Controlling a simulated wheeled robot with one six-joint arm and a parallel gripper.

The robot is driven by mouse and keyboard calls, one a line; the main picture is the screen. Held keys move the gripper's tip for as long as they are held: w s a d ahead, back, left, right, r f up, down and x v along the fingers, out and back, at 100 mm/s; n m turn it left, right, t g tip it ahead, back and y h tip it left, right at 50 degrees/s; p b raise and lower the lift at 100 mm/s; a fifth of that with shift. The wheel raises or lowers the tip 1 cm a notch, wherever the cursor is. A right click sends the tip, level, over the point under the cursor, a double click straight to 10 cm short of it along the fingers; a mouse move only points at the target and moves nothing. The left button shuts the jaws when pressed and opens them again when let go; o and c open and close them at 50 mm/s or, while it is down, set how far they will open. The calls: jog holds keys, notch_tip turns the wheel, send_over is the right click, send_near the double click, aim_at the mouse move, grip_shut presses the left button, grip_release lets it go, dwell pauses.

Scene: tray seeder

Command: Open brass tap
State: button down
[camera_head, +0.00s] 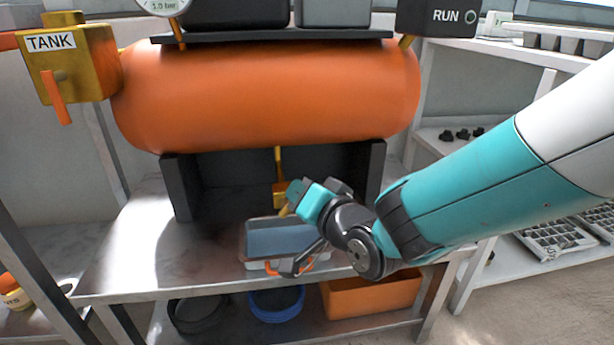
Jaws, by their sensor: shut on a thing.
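The brass tap (280,192) hangs on a thin pipe under the middle of the orange tank (270,95). My gripper (292,207) reaches in from the right and is at the tap's lower front. It is shut on a part of the tap, most likely its lever, which my gripper largely hides. I cannot tell which way the lever is turned. Below the tap, a shallow grey tray (243,238) with a bluish inside stands on the metal bench.
A brass block labelled TANK (75,62) with an orange lever (57,97) is at the upper left. Dark supports (183,190) flank the tap. An orange bin (372,297) and a blue round container (277,303) stand on the lower shelf. The bench's left part is clear.

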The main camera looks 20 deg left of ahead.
jog(key=n+h+p, duration=0.1)
jog(key=p, duration=0.1)
jog(key=s+a+r+n+h+p, duration=0.1)
jog(key=n+p, duration=0.1)
jog(key=shift+a+r, duration=0.1)
jog(key=shift+r, duration=0.05)
jog(key=shift+s+a+n+h+p, duration=0.15)
jog(key=shift+a+n+h+p, duration=0.15)
jog(key=shift+n+h+p, duration=0.4)
jog(key=shift+s+a+n+h+p, duration=0.15)
jog(key=shift+a+n+h+p, duration=0.2)
jog(key=shift+n+p, duration=0.55)
jog(key=shift+t, duration=0.3)
jog(key=c, duration=1.1)
grip_release()
